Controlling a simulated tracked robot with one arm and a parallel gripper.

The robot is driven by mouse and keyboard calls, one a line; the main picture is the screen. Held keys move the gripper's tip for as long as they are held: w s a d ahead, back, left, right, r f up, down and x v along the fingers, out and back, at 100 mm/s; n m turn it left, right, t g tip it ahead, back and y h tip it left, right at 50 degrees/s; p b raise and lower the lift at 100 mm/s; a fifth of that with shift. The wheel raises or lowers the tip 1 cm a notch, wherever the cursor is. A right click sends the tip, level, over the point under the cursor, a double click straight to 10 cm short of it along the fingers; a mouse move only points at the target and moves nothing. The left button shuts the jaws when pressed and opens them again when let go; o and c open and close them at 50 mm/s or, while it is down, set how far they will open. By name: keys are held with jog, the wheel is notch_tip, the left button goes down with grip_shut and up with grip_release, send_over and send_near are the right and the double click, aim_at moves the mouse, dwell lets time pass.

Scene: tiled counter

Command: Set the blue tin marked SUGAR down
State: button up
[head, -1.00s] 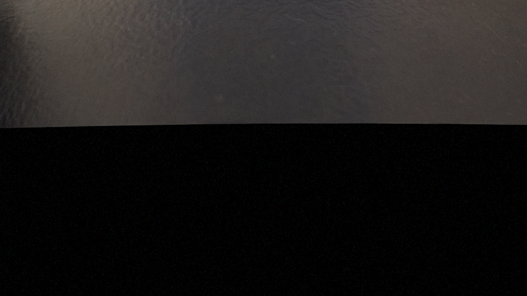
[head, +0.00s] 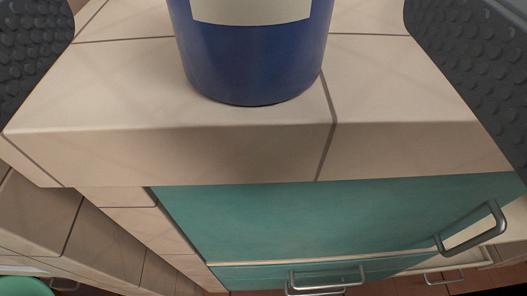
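The blue tin (head: 252,62) stands upright on the tiled counter (head: 90,88), close to its front edge. A pale label shows at the top of the picture, but its wording is cut off, so I cannot read SUGAR. My gripper (head: 262,60) is open, with one dark, dimpled finger at the far left and the other at the far right. Both fingers are clear of the tin, with bare tiles showing between. The upper part of the tin is out of view.
Below the counter edge are teal drawer fronts (head: 330,215) with metal handles (head: 472,232) that stick out. A lower tiled surface (head: 40,215) lies at the left, with a green round thing (head: 22,286) at the bottom left corner. Counter tiles beside the tin are bare.

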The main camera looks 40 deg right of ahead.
jog(key=shift+b+v, duration=1.95)
jog(key=shift+v, duration=0.05)
jog(key=shift+s+d, duration=0.15)
